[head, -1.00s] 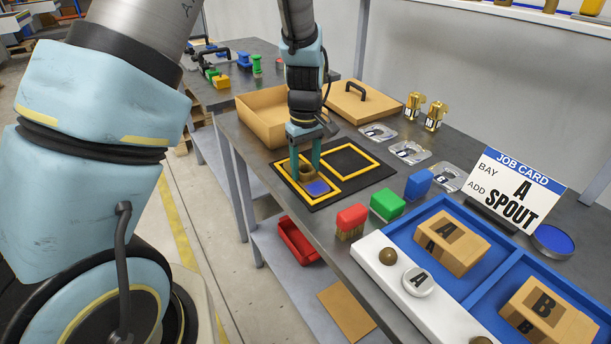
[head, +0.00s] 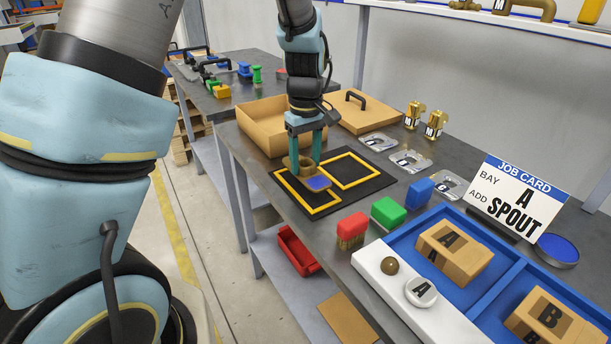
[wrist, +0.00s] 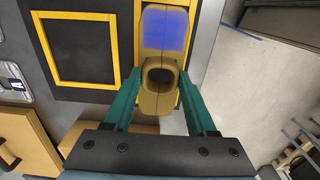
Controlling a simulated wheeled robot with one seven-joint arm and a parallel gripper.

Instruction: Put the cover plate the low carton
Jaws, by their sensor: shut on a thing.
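The low carton (head: 252,127) is an open tan cardboard box just behind and left of my gripper. Its inside is partly hidden by my arm.
The black mat (head: 378,184) has a bare right square. A tan lid with a black handle (head: 338,117) lies right of the carton. Silvery plates (head: 411,160), brass fittings (head: 436,125), and red (head: 352,228), green (head: 389,212) and blue blocks (head: 420,192) stand to the right.

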